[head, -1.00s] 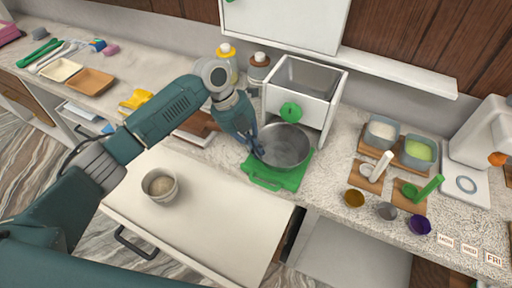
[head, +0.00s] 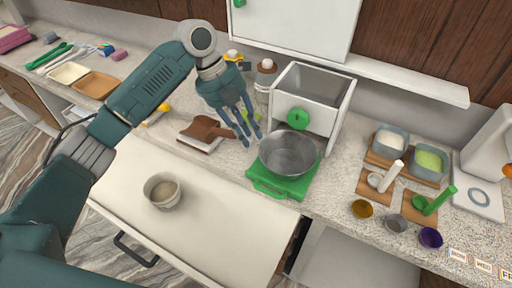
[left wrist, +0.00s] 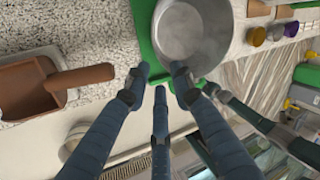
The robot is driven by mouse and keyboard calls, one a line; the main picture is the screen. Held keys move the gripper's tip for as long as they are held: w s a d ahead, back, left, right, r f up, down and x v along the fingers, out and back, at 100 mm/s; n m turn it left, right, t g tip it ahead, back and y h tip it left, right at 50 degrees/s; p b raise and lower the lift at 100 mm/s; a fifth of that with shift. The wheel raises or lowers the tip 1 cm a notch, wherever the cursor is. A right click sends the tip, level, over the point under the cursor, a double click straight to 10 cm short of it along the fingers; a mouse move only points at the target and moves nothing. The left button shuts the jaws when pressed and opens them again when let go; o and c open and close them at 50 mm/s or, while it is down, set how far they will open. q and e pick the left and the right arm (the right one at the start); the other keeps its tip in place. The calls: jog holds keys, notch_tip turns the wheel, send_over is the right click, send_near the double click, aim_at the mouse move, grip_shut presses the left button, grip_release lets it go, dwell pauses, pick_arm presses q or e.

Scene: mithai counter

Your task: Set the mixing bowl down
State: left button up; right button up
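The grey metal mixing bowl (head: 287,156) stands upright on a green scale-like base (head: 284,188) on the counter, in front of a white box-shaped machine. My left gripper (head: 248,140) is just left of the bowl and above the counter, its fingers pointing down, spread and empty. In the left wrist view the bowl (left wrist: 195,32) lies beyond the open fingers (left wrist: 160,78), with the green base (left wrist: 146,30) under it. I see no finger holding the rim.
The white machine (head: 313,117) with a green knob stands close behind the bowl. A brown scoop (head: 206,128) lies to the left. A small bowl (head: 162,190) sits on the pale surface in front. Small cups (head: 396,223) and tubs (head: 430,160) are at the right.

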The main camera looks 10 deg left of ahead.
pick_arm(q)
jog(key=shift+v, duration=1.2)
jog(key=shift+r, duration=0.1)
